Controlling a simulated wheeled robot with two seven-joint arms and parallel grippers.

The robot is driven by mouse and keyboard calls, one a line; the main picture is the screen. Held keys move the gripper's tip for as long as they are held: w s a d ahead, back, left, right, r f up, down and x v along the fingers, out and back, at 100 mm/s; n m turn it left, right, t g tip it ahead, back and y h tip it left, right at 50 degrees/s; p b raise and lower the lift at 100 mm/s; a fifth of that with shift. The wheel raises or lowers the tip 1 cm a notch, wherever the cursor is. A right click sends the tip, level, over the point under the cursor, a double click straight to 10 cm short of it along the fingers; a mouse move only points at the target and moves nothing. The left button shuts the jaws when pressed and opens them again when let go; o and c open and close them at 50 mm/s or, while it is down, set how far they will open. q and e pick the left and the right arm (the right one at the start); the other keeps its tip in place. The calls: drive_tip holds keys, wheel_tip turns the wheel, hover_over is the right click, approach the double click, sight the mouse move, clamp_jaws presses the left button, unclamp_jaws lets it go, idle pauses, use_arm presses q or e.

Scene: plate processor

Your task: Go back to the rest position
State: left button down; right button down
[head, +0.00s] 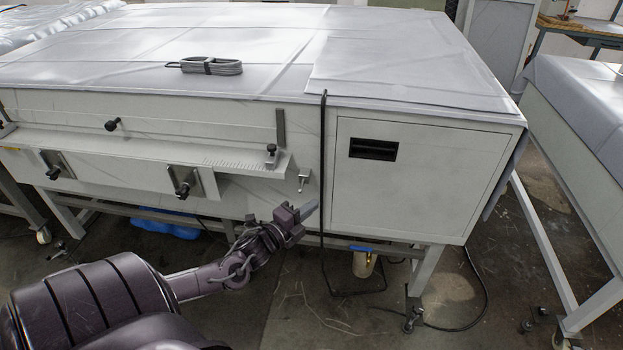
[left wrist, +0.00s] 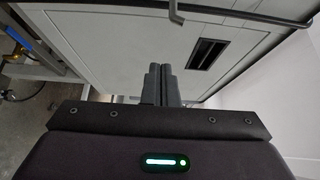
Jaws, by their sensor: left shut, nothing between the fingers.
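My left gripper (head: 301,213) is in front of the plate processor (head: 225,195), just below and left of its square door panel (head: 425,165). Its fingers are together and hold nothing. In the left wrist view the two dark fingertips (left wrist: 161,84) lie side by side in front of the white panel (left wrist: 225,55). The panel's dark recessed handle (left wrist: 207,53) shows to the right of the fingers. I cannot tell whether the fingers touch the machine. My right gripper is not in either view.
A bundled grey cable (head: 206,66) lies on the covered top. A black cable (head: 322,180) hangs down the front beside the panel. Black knobs (head: 183,190) and a ledge (head: 235,160) stick out at the left. A covered table (head: 590,110) stands at the right, with floor between.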

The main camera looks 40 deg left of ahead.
use_arm(q)
drive_tip(key=shift+s, duration=0.2)
drive_tip(key=s+a+f+n+g+y, duration=0.1)
drive_tip(key=s+f+n+g, duration=0.3)
drive_tip(key=f, duration=0.5)
drive_tip(key=s+f+n+g+y+p, duration=0.1)
drive_tip(key=s+f+n, duration=0.1)
drive_tip(key=s+f, duration=0.5)
drive_tip(key=s+a+f+n+g+y, duration=0.1)
drive_tip(key=s+f+n+g, duration=0.2)
drive_tip(key=f, duration=0.8)
drive_tip(key=s+d+f+n+g, duration=0.2)
drive_tip(key=s+d+f+g, duration=0.1)
drive_tip(key=s+d+f, duration=0.2)
drive_tip(key=s+d+f+n+g+h+p, duration=0.1)
drive_tip(key=s+d+f, duration=0.5)
drive_tip(key=s, duration=0.7)
drive_tip(key=s+d+f+n+g+h, duration=0.1)
drive_tip(key=s+d+f+n+g, duration=0.3)
drive_tip(key=s+d, duration=0.4)
wheel_tip(320, 180, down, 2)
drive_tip(key=shift+s+d+f+g+p, duration=0.25)
drive_tip(key=shift+s+d+g, duration=0.2)
drive_tip(key=shift+d, duration=0.35)
